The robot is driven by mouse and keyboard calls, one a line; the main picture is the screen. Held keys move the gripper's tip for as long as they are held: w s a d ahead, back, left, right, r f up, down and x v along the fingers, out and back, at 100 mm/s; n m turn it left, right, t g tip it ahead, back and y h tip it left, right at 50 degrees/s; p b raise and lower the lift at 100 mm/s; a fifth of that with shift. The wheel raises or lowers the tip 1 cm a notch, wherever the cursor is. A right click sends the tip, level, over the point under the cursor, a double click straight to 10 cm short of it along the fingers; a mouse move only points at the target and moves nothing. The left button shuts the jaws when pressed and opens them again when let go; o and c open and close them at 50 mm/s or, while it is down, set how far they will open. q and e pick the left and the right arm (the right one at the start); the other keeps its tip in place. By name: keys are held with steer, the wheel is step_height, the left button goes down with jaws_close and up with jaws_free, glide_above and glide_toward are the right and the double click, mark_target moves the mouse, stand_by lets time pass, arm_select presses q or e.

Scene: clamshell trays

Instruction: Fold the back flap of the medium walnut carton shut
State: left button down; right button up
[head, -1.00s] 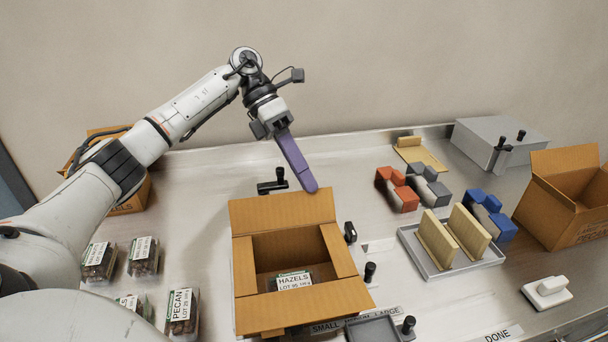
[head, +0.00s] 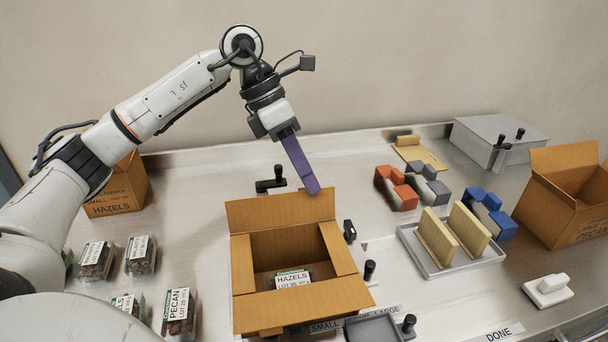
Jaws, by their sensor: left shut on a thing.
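The open brown carton (head: 241,270) stands on the bench in front of me, with a HAZELS clamshell (head: 292,278) inside. No walnut label shows on it. Its back flap (head: 280,212) stands up at the far side, and its side flaps and front flap (head: 300,306) are spread open. My left gripper (head: 279,131) is shut on a purple paddle-like bar (head: 299,163), above and beyond the carton. The bar slants down, its tip at the back flap's top edge; I cannot tell if they touch. My right gripper is not in view.
Several clamshells (head: 178,309) and a HAZELS carton (head: 121,190) are at left. Black-knobbed clamps (head: 270,183) surround the open carton. At right are a tray with two tan boards (head: 437,238), coloured blocks (head: 396,188) and another open carton (head: 560,208).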

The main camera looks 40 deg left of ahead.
mark_target(287, 204)
arm_select(q)
steer(key=shift+s+d+r+m+t+y+b, duration=0.15)
steer(key=shift+s+d+t+y+b, duration=0.2)
steer(key=shift+d+t+y, duration=0.15)
steer(key=shift+s+d+r+m+t+y+b, duration=0.1)
steer(key=shift+s+d+m+t+y+b, duration=0.15)
steer(key=shift+d+t+y, duration=0.2)
steer(key=shift+a, duration=0.1)
steer(key=c, duration=1.7)
jaws_free()
steer(key=shift+c, duration=0.2)
steer(key=shift+s+r, duration=0.1)
steer(key=v, duration=1)
steer(key=shift+r, duration=0.1)
